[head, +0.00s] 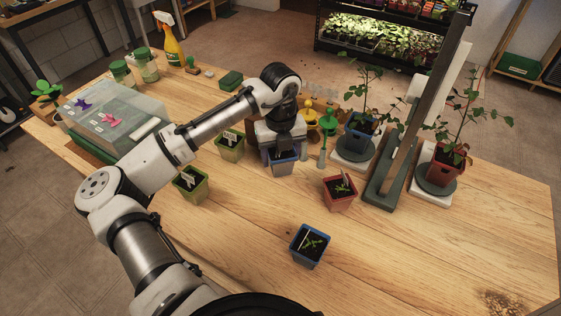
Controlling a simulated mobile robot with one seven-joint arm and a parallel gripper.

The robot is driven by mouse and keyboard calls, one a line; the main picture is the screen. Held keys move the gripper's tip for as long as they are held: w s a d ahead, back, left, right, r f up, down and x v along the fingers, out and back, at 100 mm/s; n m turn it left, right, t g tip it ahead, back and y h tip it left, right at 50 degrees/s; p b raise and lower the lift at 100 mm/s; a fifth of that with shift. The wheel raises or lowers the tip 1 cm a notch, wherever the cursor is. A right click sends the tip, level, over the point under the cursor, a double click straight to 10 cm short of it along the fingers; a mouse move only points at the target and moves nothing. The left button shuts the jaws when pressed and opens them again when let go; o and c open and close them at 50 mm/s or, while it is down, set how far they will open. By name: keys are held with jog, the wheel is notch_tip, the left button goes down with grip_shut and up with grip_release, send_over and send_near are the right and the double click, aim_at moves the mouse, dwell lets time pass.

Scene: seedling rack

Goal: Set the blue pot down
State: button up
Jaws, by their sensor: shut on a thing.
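My gripper (284,146) points down near the middle of the table and is shut on a small blue pot (283,167) with dark soil. The pot looks upright. Its far side is hidden by my gripper, and I cannot tell whether its base touches the wood. A second small blue pot (308,258) with a seedling stands apart on the bare wood toward the front. A larger blue pot (357,138) with a tall plant stands at the right on a round base.
Green pots (190,189) stand left of the held pot, a red pot (340,200) to its right. Yellow and green tools (327,124) stand close behind. A tall dark post (385,185) rises at right. The front right of the wooden table (450,255) is clear.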

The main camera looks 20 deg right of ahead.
jog(key=shift+f, duration=1.8)
jog(key=shift+f, duration=0.1)
jog(key=o, duration=1.1)
jog(key=shift+c, duration=0.2)
notch_tip(320, 180, up, 12)
jog(key=shift+r+b, duration=0.15)
jog(key=shift+b, duration=0.8)
